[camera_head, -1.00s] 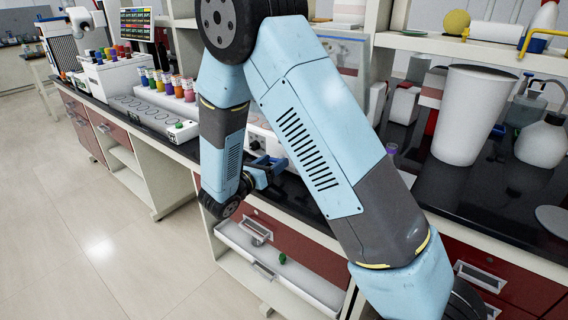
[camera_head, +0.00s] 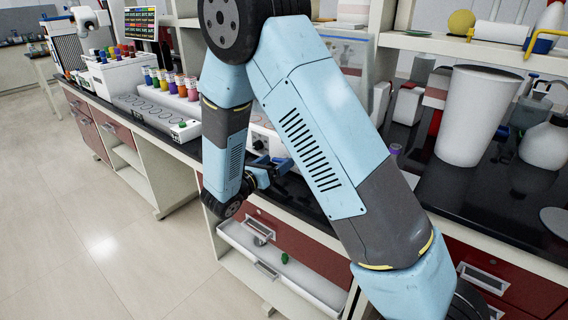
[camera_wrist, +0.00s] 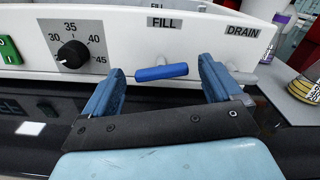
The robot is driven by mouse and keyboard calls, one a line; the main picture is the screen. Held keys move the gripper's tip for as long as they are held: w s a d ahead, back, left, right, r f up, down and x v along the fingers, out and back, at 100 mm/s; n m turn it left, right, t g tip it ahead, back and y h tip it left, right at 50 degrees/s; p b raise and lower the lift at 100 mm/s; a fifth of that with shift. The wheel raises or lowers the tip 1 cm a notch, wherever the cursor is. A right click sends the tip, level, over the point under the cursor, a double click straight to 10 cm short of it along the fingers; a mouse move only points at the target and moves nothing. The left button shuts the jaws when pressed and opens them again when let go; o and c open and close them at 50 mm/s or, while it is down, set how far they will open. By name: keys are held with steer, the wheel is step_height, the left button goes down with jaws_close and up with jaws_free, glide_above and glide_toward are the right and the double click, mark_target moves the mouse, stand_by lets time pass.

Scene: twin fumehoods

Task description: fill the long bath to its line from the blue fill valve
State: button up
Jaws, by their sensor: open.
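The blue fill valve (camera_wrist: 161,72) is a blue lever under the FILL label on the white front panel of the long bath (camera_wrist: 200,40) in the wrist view. My gripper (camera_wrist: 158,90) is open, with one finger left of the blue lever and one right of it. The lever shows between the fingertips; I cannot tell whether either finger touches it. In the head view my gripper (camera_head: 272,168) is at the bench edge, and the bath (camera_head: 262,135) is mostly hidden behind my arm. The bath's inside, its water and its line are not visible.
Right of the lever is a DRAIN label (camera_wrist: 242,31) with a pale handle (camera_wrist: 243,76) below it. A dial (camera_wrist: 73,54) and green switch (camera_wrist: 9,50) are at left.

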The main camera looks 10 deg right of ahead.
steer(key=v, duration=1.3)
steer(key=shift+s+a, duration=0.2)
steer(key=shift+a, duration=0.05)
steer(key=s+d+r+m+g+y, duration=0.1)
steer(key=s+d+r+m+g, duration=0.1)
steer(key=d+r+m+g, duration=0.4)
steer(key=s+d+r+m+g+y, duration=0.15)
steer(key=d+m, duration=0.25)
steer(key=d, duration=0.4)
steer(key=s+d+r+m+g, duration=0.3)
steer(key=d+r+m+g, duration=0.15)
steer(key=d, duration=0.35)
steer(key=s+d+r+m+t+y, duration=0.4)
steer(key=s+r+m+y, duration=0.5)
steer(key=s+m, duration=0.3)
steer(key=shift+s+d+r+m+t+y, duration=0.4)
steer(key=shift+d+m+y, duration=0.35)
steer(key=shift+m, duration=1)
steer(key=shift+d+f, duration=0.1)
stand_by(0.4)
